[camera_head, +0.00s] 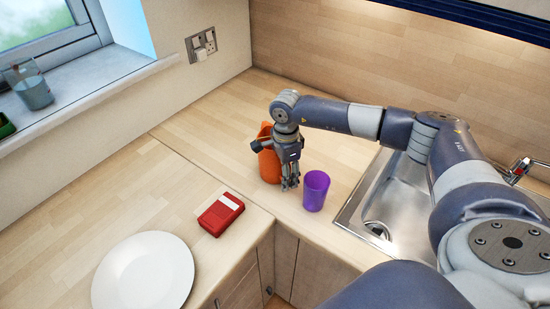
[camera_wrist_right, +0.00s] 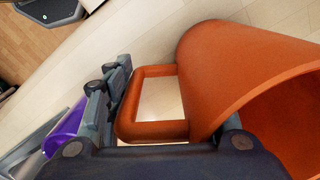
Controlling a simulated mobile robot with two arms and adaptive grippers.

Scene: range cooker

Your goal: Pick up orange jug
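The orange jug (camera_head: 268,164) stands upright on the wooden worktop near the corner, partly hidden behind my right gripper. In the right wrist view, the jug (camera_wrist_right: 240,75) fills the right side, with its open mouth at lower right and its square loop handle (camera_wrist_right: 158,131) pointing left. My right gripper (camera_head: 290,184) points down beside the jug. Its fingers are spread, one set left of the handle and the other side's knuckle in front of the jug's rim; that fingertip is hidden. I cannot tell whether they touch. My left gripper is not in view.
A purple cup (camera_head: 315,190) stands just right of my right gripper. The metal sink (camera_head: 372,199) lies beyond it. A red box (camera_head: 221,214) and a white plate (camera_head: 143,275) are on the left worktop. Worktop behind and left of the jug is clear.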

